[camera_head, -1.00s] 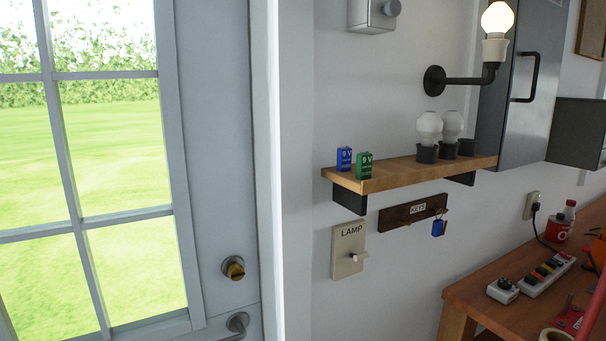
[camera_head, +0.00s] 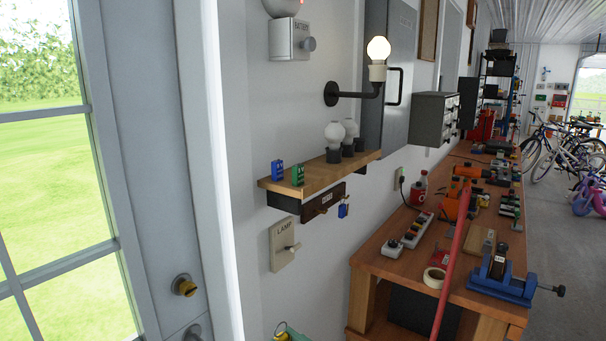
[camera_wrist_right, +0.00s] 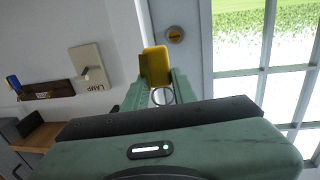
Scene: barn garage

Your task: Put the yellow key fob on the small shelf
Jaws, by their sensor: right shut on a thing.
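The yellow key fob (camera_wrist_right: 155,64) is between the fingers of my right gripper (camera_wrist_right: 156,84), which is shut on it. Its metal ring (camera_wrist_right: 161,97) shows between the fingers in the right wrist view. In the head view only a small yellow and green piece with a ring shows at the bottom edge, below the shelf. The small wooden shelf (camera_head: 318,174) is on the wall, above and apart from the gripper. A blue 9 V battery (camera_head: 278,171) and a green one (camera_head: 298,175) stand at its near end; bulbs in black holders (camera_head: 334,140) stand at its far end. My left gripper is not in view.
A lit wall lamp (camera_head: 378,60) overhangs the shelf's far end. Below are a key rack (camera_head: 325,201) with a blue fob (camera_head: 343,211) and a lamp switch (camera_head: 283,245). A cluttered workbench (camera_head: 375,262) is right. The shelf's middle front is bare.

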